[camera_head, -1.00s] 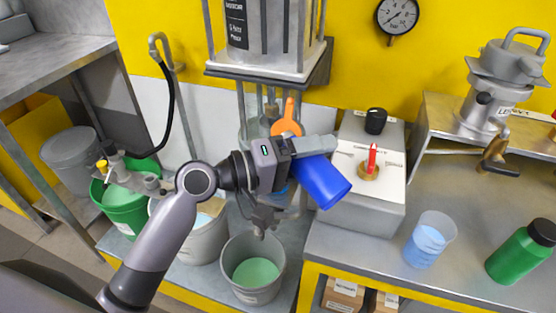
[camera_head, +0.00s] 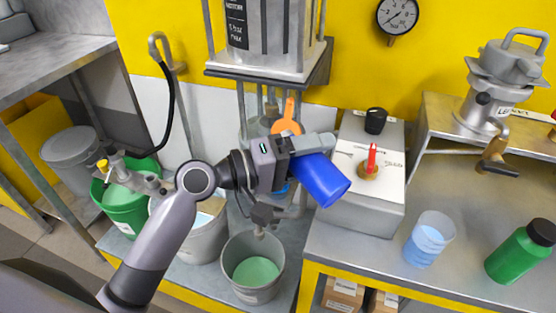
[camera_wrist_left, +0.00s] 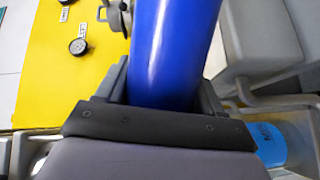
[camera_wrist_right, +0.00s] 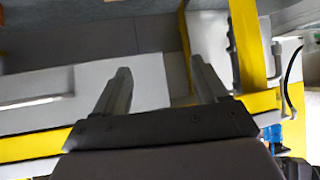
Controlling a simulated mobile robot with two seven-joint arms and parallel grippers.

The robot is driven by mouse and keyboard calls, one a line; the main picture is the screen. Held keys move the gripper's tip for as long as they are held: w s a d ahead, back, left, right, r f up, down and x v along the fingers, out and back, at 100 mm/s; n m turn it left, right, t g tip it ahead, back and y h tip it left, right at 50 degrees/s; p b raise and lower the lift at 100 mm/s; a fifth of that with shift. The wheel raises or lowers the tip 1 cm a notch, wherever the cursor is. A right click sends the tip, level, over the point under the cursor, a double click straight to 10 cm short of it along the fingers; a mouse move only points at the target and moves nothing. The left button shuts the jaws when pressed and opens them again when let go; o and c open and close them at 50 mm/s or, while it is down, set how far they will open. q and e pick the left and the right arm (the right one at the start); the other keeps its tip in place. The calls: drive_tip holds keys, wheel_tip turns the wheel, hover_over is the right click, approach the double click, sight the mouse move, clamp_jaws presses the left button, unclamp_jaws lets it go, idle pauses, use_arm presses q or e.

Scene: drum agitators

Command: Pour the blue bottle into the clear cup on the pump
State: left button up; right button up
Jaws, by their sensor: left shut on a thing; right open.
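The blue bottle (camera_head: 322,182) is held tilted in my left gripper (camera_head: 305,148). My right gripper (camera_wrist_right: 160,75) is open and empty.
A control box (camera_head: 368,170) with a red valve stands just right of the bottle. A green bottle (camera_head: 522,252) and a metal pump-like device (camera_head: 490,85) are at the right. A grey bucket (camera_head: 252,268) with green liquid sits below my left gripper.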

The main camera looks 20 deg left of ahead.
sight(315, 164)
use_arm(q)
drive_tip(key=shift+s+d+r+m+y, duration=0.1)
drive_tip(key=shift+s+d+m+y, duration=0.15)
drive_tip(key=shift+m, duration=0.55)
drive_tip(key=shift+w+a+f+m+y+p, duration=0.15)
drive_tip(key=shift+f+m+y+p, duration=0.45)
drive_tip(key=shift+m+p, duration=0.45)
drive_tip(key=shift+w+r+m+y+p, duration=0.1)
drive_tip(key=shift+r+m+y+p, duration=0.15)
drive_tip(key=shift+r+m+p, duration=0.25)
drive_tip(key=m+p, duration=0.1)
drive_tip(key=p, duration=0.1)
drive_tip(key=r+m+y+p, duration=0.1)
drive_tip(key=p, duration=0.1)
drive_tip(key=m+p, duration=0.1)
drive_tip(key=p, duration=0.2)
drive_tip(key=shift+s+d+r+m+y, duration=0.15)
drive_tip(key=shift+s+d+m+y, duration=0.1)
drive_tip(key=shift+s+d+y, duration=0.15)
drive_tip(key=shift+s+d+r+m+t+y+p, duration=0.1)
drive_tip(key=shift+d+r+m+t+y+p, duration=0.25)
drive_tip(key=shift+r+p, duration=0.2)
drive_tip(key=shift+s+f+m, duration=0.1)
drive_tip(key=shift+f+m, duration=0.25)
drive_tip(key=shift+s+d+f+m+t+y, duration=0.25)
drive_tip(key=shift+d+m+t+y, duration=0.15)
drive_tip(key=shift+m+y, duration=0.5)
